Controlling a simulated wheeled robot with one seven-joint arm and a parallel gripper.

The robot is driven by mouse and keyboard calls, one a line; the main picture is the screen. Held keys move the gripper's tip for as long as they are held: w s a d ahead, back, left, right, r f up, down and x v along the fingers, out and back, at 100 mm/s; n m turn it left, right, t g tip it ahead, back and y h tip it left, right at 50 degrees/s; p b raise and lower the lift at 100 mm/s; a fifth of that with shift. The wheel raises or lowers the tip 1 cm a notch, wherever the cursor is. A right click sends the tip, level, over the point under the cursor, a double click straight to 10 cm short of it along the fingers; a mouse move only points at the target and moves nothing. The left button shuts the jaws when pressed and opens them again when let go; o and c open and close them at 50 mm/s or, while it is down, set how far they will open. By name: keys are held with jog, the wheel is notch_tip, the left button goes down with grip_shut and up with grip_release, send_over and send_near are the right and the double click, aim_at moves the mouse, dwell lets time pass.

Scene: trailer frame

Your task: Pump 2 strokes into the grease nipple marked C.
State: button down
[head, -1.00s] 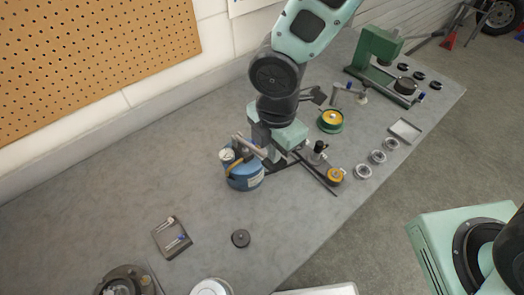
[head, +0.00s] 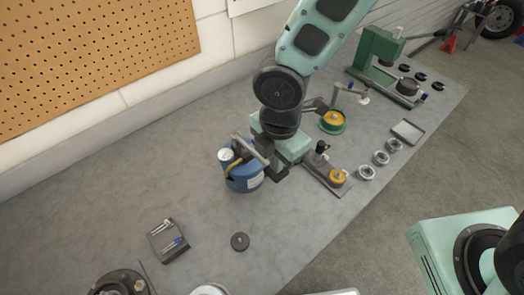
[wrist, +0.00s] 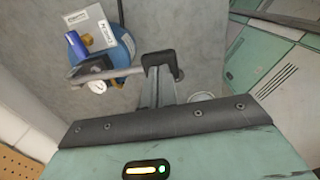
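The blue grease pump (head: 243,178) stands on the bench with a round white gauge and a grey lever (head: 252,150). In the wrist view the pump (wrist: 122,48) is at upper left, and its lever (wrist: 112,76) runs right to my gripper. My gripper (head: 279,172) is beside the pump at the lever's outer end. In the wrist view my fingers (wrist: 162,64) are close together around that end and look shut on it. A pale card (wrist: 88,28) lies over the pump, its lettering unreadable. I cannot make out a nipple marked C.
Right of my gripper is a plate (head: 325,174) with a yellow-topped part, near a green-and-yellow round part (head: 332,121). Several metal rings (head: 381,158), a shallow tray (head: 407,131) and a green press (head: 378,55) stand farther right. A black knob (head: 240,241) and a dark box (head: 168,240) lie in front. The bench's left is clear.

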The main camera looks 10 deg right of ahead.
jog(key=shift+f, duration=0.55)
jog(key=shift+d+b, duration=0.1)
jog(key=shift+b, duration=0.25)
jog(key=shift+s+f+b, duration=0.1)
jog(key=shift+f+b, duration=0.8)
jog(key=shift+f, duration=0.35)
